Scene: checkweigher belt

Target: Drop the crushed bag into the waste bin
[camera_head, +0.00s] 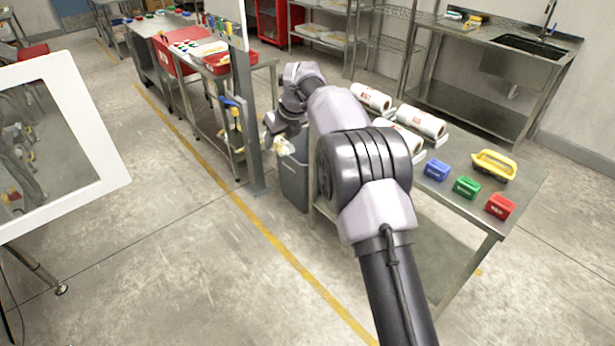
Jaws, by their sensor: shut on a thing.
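My arm reaches away from me to the far end of the steel table. My gripper (275,136) is small and dark at the arm's end, partly hidden by my own wrist. It is shut on the crushed bag (284,147), a pale crumpled piece with a yellowish tint. The grey waste bin (293,184) stands on the floor beside the table's left end. The bag shows at the bin's top opening; I cannot tell whether it is above the rim or partly inside. My arm hides the bin's right side, and its inside is not visible.
A grey post (250,150) stands just left of the bin. A white-framed panel (65,140) is at left. The floor between is clear.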

